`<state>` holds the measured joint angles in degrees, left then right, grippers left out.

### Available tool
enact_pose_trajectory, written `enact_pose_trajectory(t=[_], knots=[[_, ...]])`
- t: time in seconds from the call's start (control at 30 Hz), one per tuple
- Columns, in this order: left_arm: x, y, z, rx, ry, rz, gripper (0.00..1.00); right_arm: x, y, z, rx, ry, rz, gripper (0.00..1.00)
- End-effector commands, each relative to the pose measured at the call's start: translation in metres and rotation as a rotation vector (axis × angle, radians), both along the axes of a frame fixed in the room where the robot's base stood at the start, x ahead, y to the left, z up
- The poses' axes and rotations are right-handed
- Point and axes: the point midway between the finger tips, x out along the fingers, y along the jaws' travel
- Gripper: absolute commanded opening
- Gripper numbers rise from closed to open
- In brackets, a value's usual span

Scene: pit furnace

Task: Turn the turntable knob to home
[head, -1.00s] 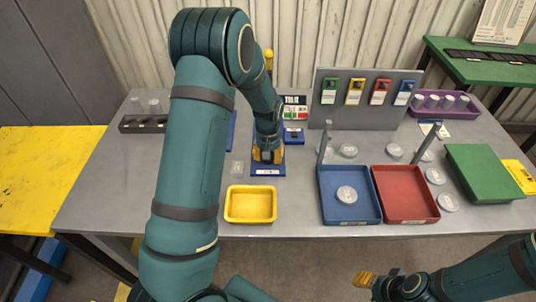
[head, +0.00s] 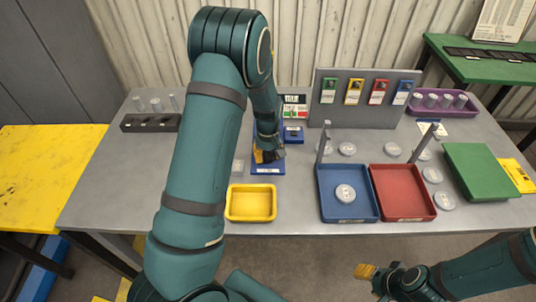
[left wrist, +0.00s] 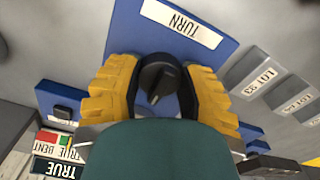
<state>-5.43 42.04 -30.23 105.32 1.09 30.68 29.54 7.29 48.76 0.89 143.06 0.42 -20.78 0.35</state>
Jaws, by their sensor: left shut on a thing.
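The turntable's blue base (head: 268,170) stands on the table, left of centre in the head view. In the left wrist view the blue plate (left wrist: 222,52) carries a TURN label, and the round black knob (left wrist: 158,84) with a raised pointer stands on it. My left gripper (head: 266,156) comes down over the base, its yellow fingers on both sides of the knob, shut on it. The gripper hides the knob in the head view. My right gripper (head: 366,271) hangs off the table's front edge, apart from everything; its finger gap is unclear.
A yellow tray (head: 251,217) sits just in front of the turntable. A small blue box (head: 293,135) and a TRUE/BENT sign (head: 294,106) stand behind it. Blue (head: 347,219) and red (head: 404,217) trays lie to the right. A dark rack (head: 150,122) is at left.

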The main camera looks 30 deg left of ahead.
Motion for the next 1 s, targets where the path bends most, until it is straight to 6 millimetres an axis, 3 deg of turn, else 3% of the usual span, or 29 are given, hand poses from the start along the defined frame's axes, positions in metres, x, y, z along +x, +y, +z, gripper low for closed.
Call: enact_pose_trajectory(t=[0.27,0.3,0.33,0.73,1.0], knots=[[0.000,0.000,0.000,0.000,0.000,0.003,0.03,0.000,0.000,0.000,0.000,0.000,0.000,0.47],[0.000,0.000,0.000,0.000,0.000,0.002,0.48,0.000,0.000,0.000,0.000,0.000,0.000,0.47],[0.000,0.000,0.000,0.000,0.000,0.002,0.56,0.000,0.000,0.000,0.000,0.000,0.000,0.47],[0.000,0.000,0.005,-0.001,-0.001,0.000,0.56,0.000,0.000,0.000,0.000,0.000,0.000,0.47],[0.001,0.000,0.052,0.000,-0.006,0.000,0.56,0.000,0.000,0.000,0.000,0.000,0.000,0.47]])
